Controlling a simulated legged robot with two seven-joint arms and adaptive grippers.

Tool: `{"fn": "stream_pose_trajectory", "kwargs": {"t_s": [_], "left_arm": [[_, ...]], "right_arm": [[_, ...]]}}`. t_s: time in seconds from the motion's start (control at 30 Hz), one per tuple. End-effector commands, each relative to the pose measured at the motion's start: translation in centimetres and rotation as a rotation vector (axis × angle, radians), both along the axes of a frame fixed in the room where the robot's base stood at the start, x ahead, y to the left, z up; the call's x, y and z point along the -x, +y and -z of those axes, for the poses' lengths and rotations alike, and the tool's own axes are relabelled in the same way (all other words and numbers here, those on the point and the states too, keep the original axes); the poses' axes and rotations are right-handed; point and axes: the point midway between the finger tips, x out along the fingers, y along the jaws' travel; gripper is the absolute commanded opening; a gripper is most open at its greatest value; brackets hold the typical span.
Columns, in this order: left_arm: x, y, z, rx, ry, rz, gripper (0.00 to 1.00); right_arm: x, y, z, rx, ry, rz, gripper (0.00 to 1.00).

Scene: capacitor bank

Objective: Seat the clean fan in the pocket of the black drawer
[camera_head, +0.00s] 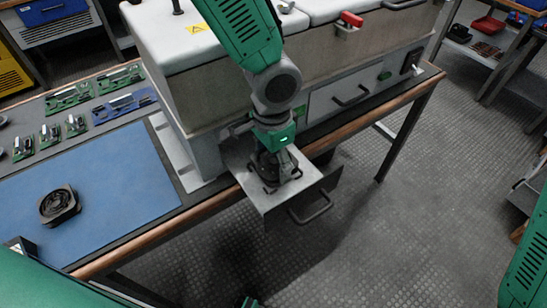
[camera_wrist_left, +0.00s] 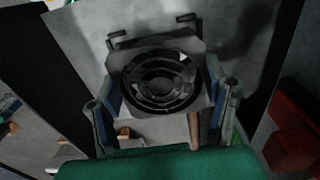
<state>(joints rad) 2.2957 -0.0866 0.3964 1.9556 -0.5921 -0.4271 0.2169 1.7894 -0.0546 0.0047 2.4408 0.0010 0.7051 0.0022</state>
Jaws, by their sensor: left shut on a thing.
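The black drawer (camera_head: 325,192) is pulled out of the grey cabinet, with its light floor and front handle showing. My left gripper (camera_head: 277,172) points down into it and is shut on a dark round fan. In the left wrist view, the fan (camera_wrist_left: 160,82) lies between the two fingers of my left gripper (camera_wrist_left: 160,105), face to the camera. Thin dark wire brackets (camera_wrist_left: 182,18) show at the fan's far side. I cannot tell whether the fan touches the drawer floor. A second dark fan (camera_head: 60,205) lies on the blue mat.
The grey cabinet (camera_head: 220,95) stands on the bench behind the drawer. Several green circuit boards (camera_head: 68,97) lie left of it. Another closed drawer (camera_head: 340,98) is in the cabinet front. Open floor (camera_head: 400,220) lies right of the drawer.

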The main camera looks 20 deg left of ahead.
Motion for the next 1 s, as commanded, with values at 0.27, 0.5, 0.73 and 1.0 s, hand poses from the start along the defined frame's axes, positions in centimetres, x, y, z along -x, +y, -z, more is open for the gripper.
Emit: {"fn": "stream_pose_trajectory", "kwargs": {"t_s": [0.27, 0.5, 0.73, 1.0], "left_arm": [[0.01, -0.02, -0.03, 0.0, 0.0, 0.0, 0.38], [0.05, -0.06, -0.09, -0.001, 0.002, -0.001, 0.38], [0.03, -0.09, 0.01, -0.001, 0.001, -0.001, 0.38], [0.03, -0.08, 0.13, -0.001, 0.001, -0.001, 0.38]], "right_arm": [[0.0, 0.0, -0.07, 0.0, 0.0, 0.0, 0.4], [0.0, 0.0, -0.68, 0.0, 0.0, 0.0, 0.4], [0.0, 0.0, -0.7, 0.0, 0.0, 0.0, 0.4], [0.0, 0.0, -0.64, 0.0, 0.0, 0.0, 0.4]]}}
